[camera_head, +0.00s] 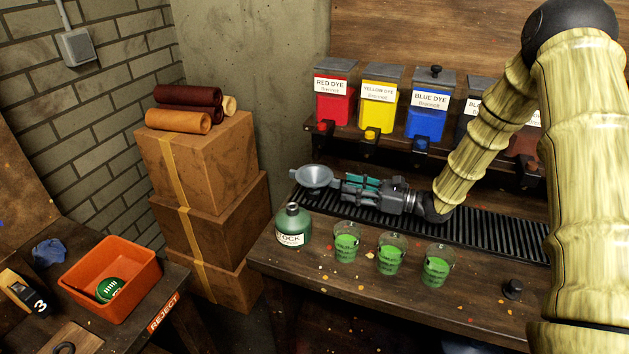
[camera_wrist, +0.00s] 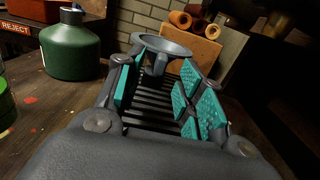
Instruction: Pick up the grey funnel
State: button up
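The grey funnel (camera_head: 315,176) is at the left end of the black slatted rack on the bench, wide mouth up. In the wrist view the funnel (camera_wrist: 175,47) is straight ahead, its rim above and its narrow stem below. My gripper (camera_head: 347,187) lies low over the rack to the right of the funnel, pointing at it. In the wrist view my gripper (camera_wrist: 163,82) has its teal-padded fingers apart, with the stem seen between their far ends. I cannot tell whether either finger touches the stem.
A green bottle (camera_head: 293,228) stands in front of the funnel. Three cups of green liquid (camera_head: 391,254) stand along the bench front. Red, yellow and blue dye dispensers (camera_head: 378,105) are on the shelf behind. Stacked boxes (camera_head: 205,165) stand left of the bench.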

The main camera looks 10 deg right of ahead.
aim_at(337, 187)
jog(key=shift+w+a+f+p, duration=0.2)
jog(key=shift+w+a, duration=0.15)
jog(key=shift+a, duration=0.15)
jog(key=shift+w+a+f+p, duration=0.15)
jog(key=shift+w+a+p, duration=0.05)
jog(key=shift+w+a, duration=0.2)
jog(key=shift+p+x, duration=0.3)
jog(key=shift+x, duration=0.95)
jog(key=shift+c, duration=0.3)
grip_shut()
